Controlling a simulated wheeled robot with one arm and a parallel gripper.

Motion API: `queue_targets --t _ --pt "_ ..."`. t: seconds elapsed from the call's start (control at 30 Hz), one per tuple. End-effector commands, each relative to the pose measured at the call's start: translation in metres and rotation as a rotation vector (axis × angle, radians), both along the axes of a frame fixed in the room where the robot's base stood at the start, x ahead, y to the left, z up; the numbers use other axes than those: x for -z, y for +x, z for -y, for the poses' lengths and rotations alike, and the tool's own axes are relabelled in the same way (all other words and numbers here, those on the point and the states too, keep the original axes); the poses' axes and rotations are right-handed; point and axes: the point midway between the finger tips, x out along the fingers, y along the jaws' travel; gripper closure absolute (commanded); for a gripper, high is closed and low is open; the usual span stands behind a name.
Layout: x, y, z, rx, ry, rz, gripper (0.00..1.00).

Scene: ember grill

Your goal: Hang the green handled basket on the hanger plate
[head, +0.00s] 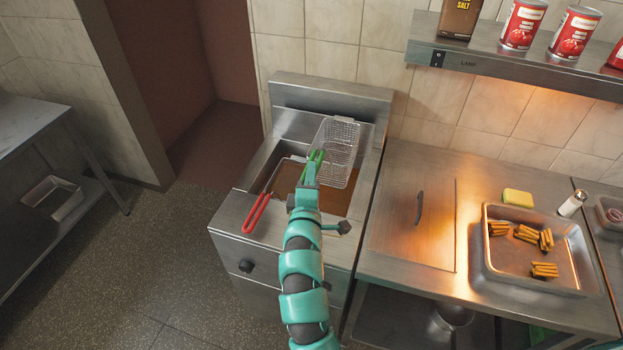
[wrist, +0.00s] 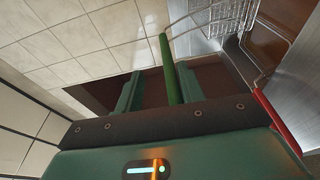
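The green handled basket (head: 338,145) is a wire mesh basket at the back right of the fryer, above the brown oil. Its upper end overlaps the steel plate (head: 292,122) at the fryer's back, likely the hanger plate; whether it is hooked there I cannot tell. My gripper (head: 313,168) is at the basket's green handle. In the wrist view the green handle (wrist: 167,65) runs between my two spread fingers (wrist: 158,92), near the right one, with a gap on the left. The basket's mesh (wrist: 262,18) shows at the top right there.
A red handled basket (head: 257,212) sits in the fryer's left side, its handle over the front edge. A counter with a lid (head: 412,225) and a tray of fries (head: 482,262) stands right. A shelf with cans (head: 520,62) is above. Open floor lies left.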

Motion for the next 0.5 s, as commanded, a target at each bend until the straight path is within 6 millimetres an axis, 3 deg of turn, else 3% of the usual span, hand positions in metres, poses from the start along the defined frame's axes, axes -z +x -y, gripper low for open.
queue_targets --t 0.27,0.5 --pt "0.001 -0.001 0.000 0.000 0.001 -0.001 0.62" --pt "0.002 -0.024 -0.004 -0.004 0.002 0.004 0.62"
